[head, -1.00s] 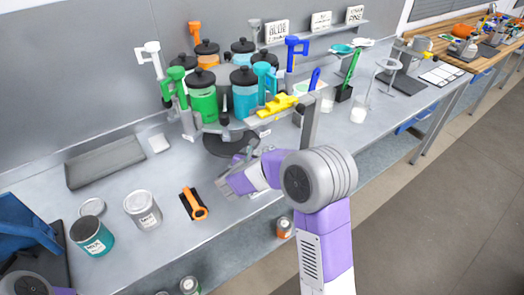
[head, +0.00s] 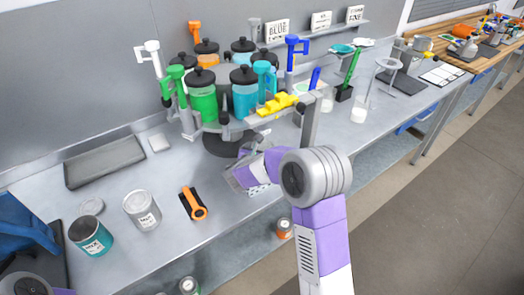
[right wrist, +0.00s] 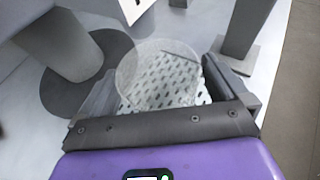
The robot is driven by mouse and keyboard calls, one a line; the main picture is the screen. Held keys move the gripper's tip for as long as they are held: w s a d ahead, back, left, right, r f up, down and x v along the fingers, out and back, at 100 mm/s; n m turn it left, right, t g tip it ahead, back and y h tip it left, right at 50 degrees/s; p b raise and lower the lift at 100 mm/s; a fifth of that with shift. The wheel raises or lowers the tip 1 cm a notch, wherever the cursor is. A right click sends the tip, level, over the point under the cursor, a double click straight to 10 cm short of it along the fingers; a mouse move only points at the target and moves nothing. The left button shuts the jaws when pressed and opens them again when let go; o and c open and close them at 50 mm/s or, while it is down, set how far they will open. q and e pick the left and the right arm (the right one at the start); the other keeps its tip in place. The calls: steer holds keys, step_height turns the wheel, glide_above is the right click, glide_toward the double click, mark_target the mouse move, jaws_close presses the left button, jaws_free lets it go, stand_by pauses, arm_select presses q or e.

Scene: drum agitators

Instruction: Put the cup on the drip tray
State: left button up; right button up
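The clear, see-through cup (right wrist: 158,72) is between the two fingers of my right gripper (right wrist: 160,85) in the right wrist view, with a finger close against each side. The drip tray (right wrist: 185,97) is a light plate with dark slots; it shows below and through the cup. Whether the cup's base touches the tray cannot be told. In the head view my right gripper (head: 240,178) is low in front of the drum stand, and the drip tray (head: 259,190) shows beside it. The cup is not clear there. My left gripper is out of view.
The drum stand with several coloured drums (head: 203,102) rises just behind the gripper, its yellow lever (head: 278,104) overhead.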

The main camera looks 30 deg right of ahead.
steer(key=shift+r, duration=0.1)
steer(key=shift+s+a+r, duration=0.1)
steer(key=shift+a+r, duration=0.05)
steer(key=shift+r, duration=0.05)
steer(key=p+v, duration=0.1)
steer(key=v, duration=1)
steer(key=shift+s+a, duration=0.2)
steer(key=shift+a, duration=0.1)
steer(key=shift+r, duration=0.1)
